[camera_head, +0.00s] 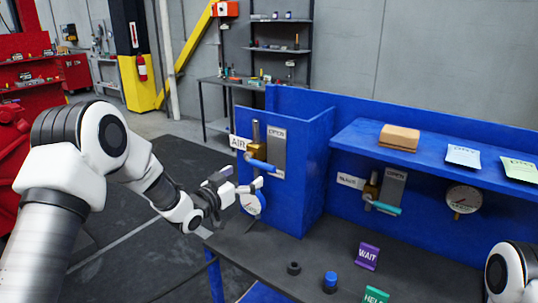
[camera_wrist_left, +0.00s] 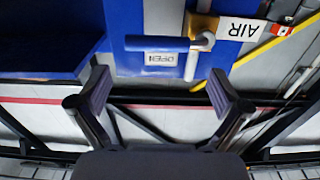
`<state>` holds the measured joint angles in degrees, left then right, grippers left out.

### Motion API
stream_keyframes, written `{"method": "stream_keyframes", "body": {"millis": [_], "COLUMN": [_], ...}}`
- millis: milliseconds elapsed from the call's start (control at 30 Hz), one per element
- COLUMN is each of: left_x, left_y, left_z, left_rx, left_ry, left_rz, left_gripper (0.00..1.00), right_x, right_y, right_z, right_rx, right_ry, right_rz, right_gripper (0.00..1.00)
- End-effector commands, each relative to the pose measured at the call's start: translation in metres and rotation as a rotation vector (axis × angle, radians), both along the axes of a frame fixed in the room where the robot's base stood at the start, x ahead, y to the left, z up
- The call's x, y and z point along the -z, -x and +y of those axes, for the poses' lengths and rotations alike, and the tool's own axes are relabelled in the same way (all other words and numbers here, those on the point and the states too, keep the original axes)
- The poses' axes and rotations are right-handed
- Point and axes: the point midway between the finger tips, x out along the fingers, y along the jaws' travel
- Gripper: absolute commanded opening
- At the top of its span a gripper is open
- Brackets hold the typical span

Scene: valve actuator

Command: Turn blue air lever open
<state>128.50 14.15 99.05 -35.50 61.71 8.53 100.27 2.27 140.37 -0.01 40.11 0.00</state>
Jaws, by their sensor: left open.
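The blue air lever (camera_head: 262,166) sits on a brass valve (camera_head: 256,132) beside the AIR label (camera_head: 238,143) on the blue panel. It lies roughly horizontal in the head view. In the left wrist view the lever (camera_wrist_left: 157,43) runs sideways beyond the fingertips, next to a plate reading OPEN (camera_wrist_left: 160,58). My left gripper (camera_head: 243,182) is open and empty, just in front of and slightly below the lever. Its two spread fingers (camera_wrist_left: 160,92) show in the wrist view, with a gap between them and the lever. My right gripper is out of view.
A second valve with a teal lever (camera_head: 383,208) is on the panel to the right. Gauges (camera_head: 252,204) (camera_head: 462,198) are mounted nearby. A blue shelf (camera_head: 350,133) holds a brown box (camera_head: 399,137). A blue knob (camera_head: 330,281) and a purple WAIT sign (camera_head: 367,256) stand on the dark bench.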

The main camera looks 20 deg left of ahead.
Motion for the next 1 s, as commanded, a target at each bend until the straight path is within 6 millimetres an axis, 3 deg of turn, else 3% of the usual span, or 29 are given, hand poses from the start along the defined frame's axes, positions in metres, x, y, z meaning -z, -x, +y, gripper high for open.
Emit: {"method": "stream_keyframes", "body": {"millis": [400,667,700,900,1000], "left_x": [0.002,0.005,0.005,0.005,0.005], "left_y": [-0.064,-0.068,-0.068,-0.068,-0.067], "left_z": [-0.025,-0.026,-0.026,-0.026,-0.026], "left_rx": [0.001,0.000,0.000,0.000,0.000], "left_ry": [0.000,0.000,0.000,0.000,0.000], "left_rz": [0.004,0.005,0.005,0.006,0.008], "left_gripper": [1.00,1.00,0.93,0.28,0.28], "right_x": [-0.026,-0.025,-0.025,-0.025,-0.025], "right_y": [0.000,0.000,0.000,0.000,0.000], "right_z": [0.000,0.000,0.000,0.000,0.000], "right_rx": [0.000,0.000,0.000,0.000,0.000], "right_ry": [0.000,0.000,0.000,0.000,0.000], "right_rz": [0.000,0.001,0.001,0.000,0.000], "right_gripper": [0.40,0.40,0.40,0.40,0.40]}}
